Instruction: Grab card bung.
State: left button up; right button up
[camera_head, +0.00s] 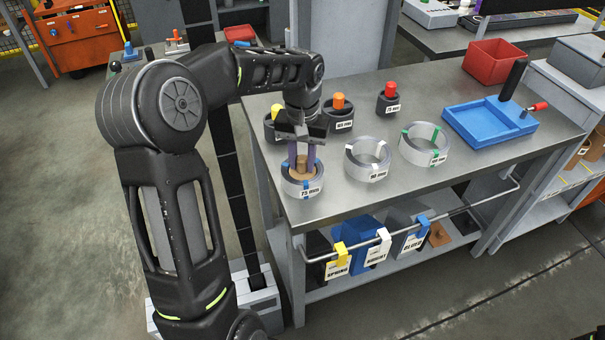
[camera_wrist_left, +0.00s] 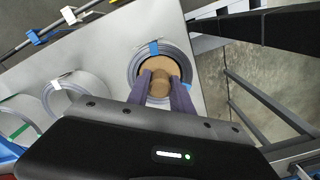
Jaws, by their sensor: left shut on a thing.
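The card bung (camera_head: 302,170) is a tan disc with a round knob, sitting in the middle of a grey steel strip coil (camera_head: 303,190) with blue tape and a "75 mm" label. My left gripper (camera_head: 302,162) points down over it, its purple fingers closed on the knob. In the left wrist view the fingers (camera_wrist_left: 160,88) lie on both sides of the knob of the bung (camera_wrist_left: 158,68), which still sits inside the coil (camera_wrist_left: 133,72). My right gripper is not in view.
Two more coils, white-taped (camera_head: 368,158) and green-taped (camera_head: 424,144), stand to the right. Behind are dark pots with yellow, orange (camera_head: 338,101) and red (camera_head: 391,89) knobs. A blue tray (camera_head: 490,124) and red bin (camera_head: 493,62) lie farther right.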

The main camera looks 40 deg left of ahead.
pick_arm(q)
jog(key=shift+r, duration=0.15)
grip_shut()
jog(key=shift+r, duration=0.3)
notch_tip(320, 180, up, 9)
jog(key=shift+r, duration=0.1)
